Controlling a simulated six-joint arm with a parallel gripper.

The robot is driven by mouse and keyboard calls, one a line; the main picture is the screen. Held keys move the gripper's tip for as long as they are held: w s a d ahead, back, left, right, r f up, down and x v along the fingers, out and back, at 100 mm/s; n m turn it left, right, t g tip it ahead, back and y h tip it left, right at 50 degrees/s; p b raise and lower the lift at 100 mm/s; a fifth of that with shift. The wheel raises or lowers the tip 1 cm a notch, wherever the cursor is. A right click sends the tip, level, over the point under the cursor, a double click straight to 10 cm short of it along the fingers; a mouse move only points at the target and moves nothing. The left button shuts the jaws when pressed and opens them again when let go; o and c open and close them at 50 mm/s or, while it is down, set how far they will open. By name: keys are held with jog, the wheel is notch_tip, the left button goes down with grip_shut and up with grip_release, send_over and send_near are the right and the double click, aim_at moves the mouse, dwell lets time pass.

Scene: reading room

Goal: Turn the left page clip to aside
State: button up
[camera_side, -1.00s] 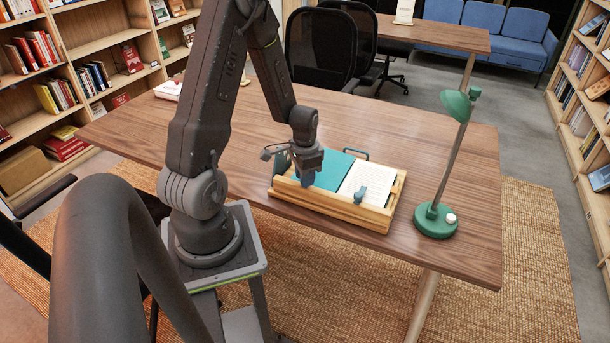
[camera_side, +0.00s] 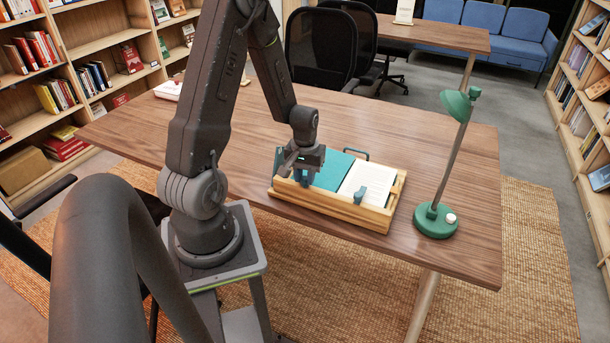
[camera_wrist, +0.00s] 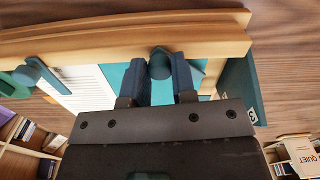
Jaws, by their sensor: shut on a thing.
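The wooden book stand (camera_side: 330,205) sits on the table with an open book on it, teal on the left (camera_side: 333,170) and a white page (camera_side: 368,180) on the right. My gripper (camera_side: 304,181) is down at the stand's front left. In the wrist view my gripper (camera_wrist: 161,85) has its two blue fingers on either side of the left page clip (camera_wrist: 160,63), shut on it. The right page clip (camera_side: 360,195) lies over the white page and also shows in the wrist view (camera_wrist: 47,75).
A green lamp (camera_side: 436,218) stands right of the stand. A blue-green handle (camera_side: 355,153) rises behind the stand. A black chair (camera_side: 320,45) stands behind the table.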

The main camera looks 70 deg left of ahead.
aim_at(305, 178)
jog(key=n, duration=0.3)
jog(key=shift+n, duration=0.4)
jog(key=shift+a+n, duration=0.1)
jog(key=shift+n, duration=1.7)
jog(key=o, duration=0.9)
jog(key=shift+o, duration=0.2)
notch_tip(305, 178, up, 14)
